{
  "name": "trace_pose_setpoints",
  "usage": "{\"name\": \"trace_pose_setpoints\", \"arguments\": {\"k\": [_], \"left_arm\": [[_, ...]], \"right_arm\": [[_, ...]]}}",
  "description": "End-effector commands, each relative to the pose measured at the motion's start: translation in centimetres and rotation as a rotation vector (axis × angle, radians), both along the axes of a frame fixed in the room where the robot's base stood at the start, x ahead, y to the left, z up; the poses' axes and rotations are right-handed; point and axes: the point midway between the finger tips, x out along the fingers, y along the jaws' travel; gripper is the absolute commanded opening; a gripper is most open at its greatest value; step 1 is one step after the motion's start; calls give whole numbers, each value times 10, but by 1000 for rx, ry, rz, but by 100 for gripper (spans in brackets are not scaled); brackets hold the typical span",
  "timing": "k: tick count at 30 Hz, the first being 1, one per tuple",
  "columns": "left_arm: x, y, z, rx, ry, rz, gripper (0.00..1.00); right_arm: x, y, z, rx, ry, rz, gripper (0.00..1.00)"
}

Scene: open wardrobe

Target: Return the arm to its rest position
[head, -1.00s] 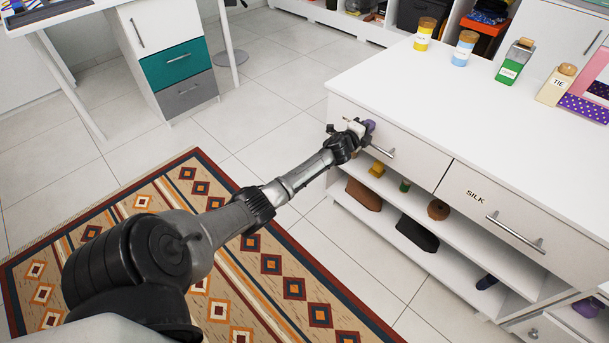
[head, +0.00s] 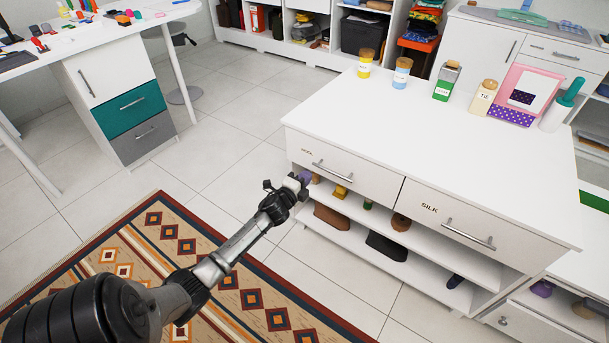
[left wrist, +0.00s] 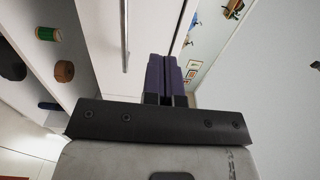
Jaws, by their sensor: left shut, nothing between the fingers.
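My left arm reaches in from the lower left in the head view. Its gripper (head: 304,179) is in front of the left end of the white dresser (head: 430,125), just below the left drawer (head: 345,172). In the left wrist view the two purple fingers (left wrist: 167,75) are together with nothing between them. The left drawer and the SILK drawer (head: 450,220) both look shut. Whether the fingertips touch the dresser I cannot tell. My right gripper is not in view.
Open shelves under the drawers hold a brown item (head: 332,217), a dark item (head: 386,246) and a round brown spool (head: 401,222). Jars and bottles stand on the dresser top. A patterned rug (head: 200,255) lies on the floor. A white desk (head: 110,28) stands at the upper left.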

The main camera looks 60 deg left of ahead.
Motion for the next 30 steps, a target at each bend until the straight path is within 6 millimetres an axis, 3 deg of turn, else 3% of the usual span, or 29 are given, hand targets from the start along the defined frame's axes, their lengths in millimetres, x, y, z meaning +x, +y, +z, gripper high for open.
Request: {"name": "trace_pose_setpoints", "arguments": {"k": [15, 20, 23, 26, 29, 30], "left_arm": [[-8, 0, -1, -52, -13, 17, 0], [-24, 25, -22, -241, 26, 215, 0], [-38, 34, -22, -413, 15, 378, 0], [-46, 21, -10, -589, -7, 503, 0], [-50, -16, 2, -770, -10, 580, 0], [-52, -38, 8, -844, 2, 599, 0]], "right_arm": [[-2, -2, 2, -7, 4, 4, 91], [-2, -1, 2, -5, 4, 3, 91], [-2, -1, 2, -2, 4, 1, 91], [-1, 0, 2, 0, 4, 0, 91], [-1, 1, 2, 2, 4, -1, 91], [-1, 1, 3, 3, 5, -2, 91]]}}
